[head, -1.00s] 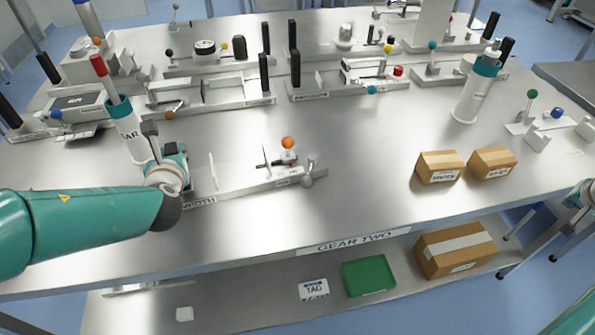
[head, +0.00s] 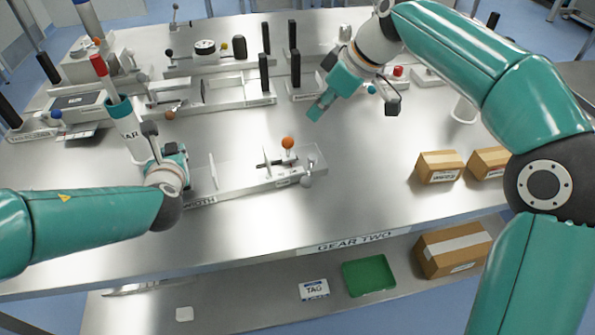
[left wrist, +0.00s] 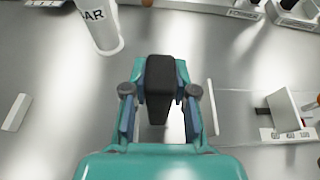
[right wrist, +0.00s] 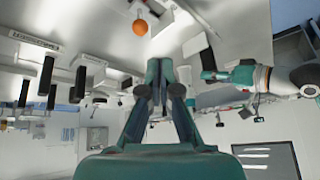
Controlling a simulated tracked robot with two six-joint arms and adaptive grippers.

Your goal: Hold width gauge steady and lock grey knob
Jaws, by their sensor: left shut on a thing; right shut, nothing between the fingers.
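The width gauge (head: 235,185), a pale metal base with upright plates, lies on the bench in the head view. An orange ball (head: 287,142) stands near its right end; it also shows in the right wrist view (right wrist: 140,27). The grey knob (head: 307,181) is at the gauge's front right end. My left gripper (left wrist: 160,92) is shut on the gauge's black handle (left wrist: 160,75) at its left end. My right gripper (head: 317,109) is shut and empty, above the bench beyond the orange ball, apart from the gauge.
A white cup (head: 130,135) with a red-topped tool stands behind the left gripper. Fixtures with black posts (head: 264,75) line the back. Cardboard boxes (head: 438,167) sit at right. A green tray (head: 369,277) is on the lower shelf.

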